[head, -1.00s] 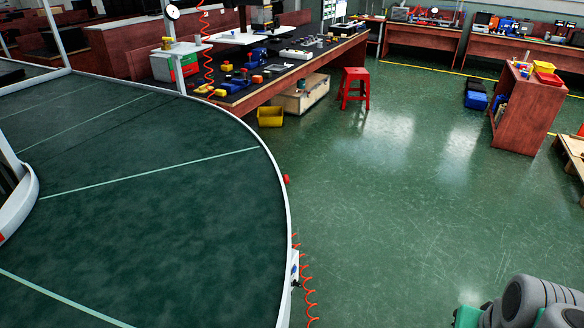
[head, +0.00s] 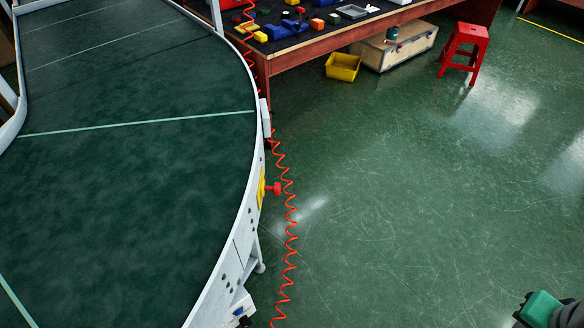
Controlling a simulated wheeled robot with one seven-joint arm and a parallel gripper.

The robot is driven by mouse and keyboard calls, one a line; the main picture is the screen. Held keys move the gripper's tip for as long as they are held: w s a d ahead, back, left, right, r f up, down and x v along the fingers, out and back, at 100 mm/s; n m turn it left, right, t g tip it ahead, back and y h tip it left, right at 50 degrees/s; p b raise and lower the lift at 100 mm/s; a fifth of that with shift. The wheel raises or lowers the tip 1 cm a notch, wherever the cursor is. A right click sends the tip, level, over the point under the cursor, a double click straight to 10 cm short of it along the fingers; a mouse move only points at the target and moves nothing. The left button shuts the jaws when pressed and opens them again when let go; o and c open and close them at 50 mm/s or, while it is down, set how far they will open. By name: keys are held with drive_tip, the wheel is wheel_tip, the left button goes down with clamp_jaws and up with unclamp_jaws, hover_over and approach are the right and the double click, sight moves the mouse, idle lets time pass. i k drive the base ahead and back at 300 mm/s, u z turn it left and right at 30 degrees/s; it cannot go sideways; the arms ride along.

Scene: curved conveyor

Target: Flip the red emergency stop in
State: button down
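The red emergency stop (head: 274,188) is a mushroom-shaped button in the head view. It sticks out to the right from a yellow plate (head: 261,188) on the white outer side of the curved conveyor (head: 222,291). Its red head stands clear of the plate, and nothing touches it. A green and dark part of my own arm shows at the bottom right corner, well apart from the button. My gripper's fingers are not in view.
A coiled orange-red hose (head: 289,230) hangs just right of the button, close to it. A workbench (head: 335,36) with small parts stands behind. A yellow bin (head: 342,67), a wooden crate (head: 397,47) and a red stool (head: 465,48) are beyond. The green floor (head: 420,190) to the right is clear.

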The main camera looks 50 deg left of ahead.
sight(276, 188)
drive_tip(key=u, duration=0.05)
drive_tip(key=i, duration=0.3)
drive_tip(key=u, duration=3.05)
drive_tip(key=k, duration=0.55)
drive_tip(key=z, duration=0.8)
drive_tip(key=i, duration=0.4)
drive_tip(key=u, duration=0.15)
drive_tip(key=k, duration=0.65)
drive_tip(key=z, duration=0.25)
drive_tip(key=i, duration=0.55)
drive_tip(key=z, duration=0.05)
